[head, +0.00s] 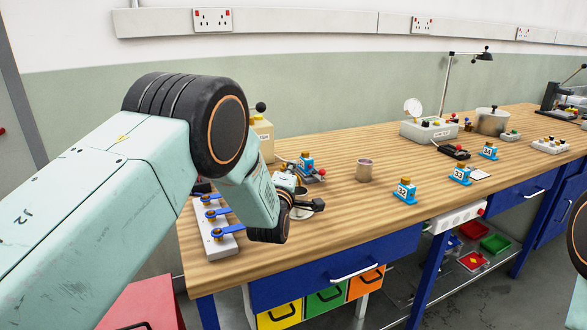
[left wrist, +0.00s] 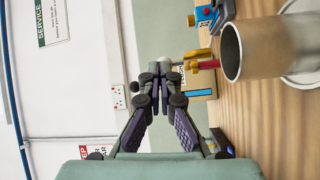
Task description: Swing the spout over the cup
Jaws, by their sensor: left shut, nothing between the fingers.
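My left gripper (head: 301,208) points over the left end of the bench in the head view, partly behind my own arm. In the left wrist view the left gripper (left wrist: 159,78) has its fingertips together and nothing between them. A metal cup (left wrist: 275,50) shows large there, right of the fingers, on a pale disc. A yellow piece with a red part (left wrist: 205,64) and a grey rod lies between fingertips and cup; I cannot tell whether it is the spout. My right gripper is out of view.
A switch panel with blue levers (head: 214,228) is at the bench's left end. A blue unit with a red knob (head: 308,166) stands behind my gripper. Several numbered blue blocks (head: 404,191) stand right of the tan cup. Bare bench lies between.

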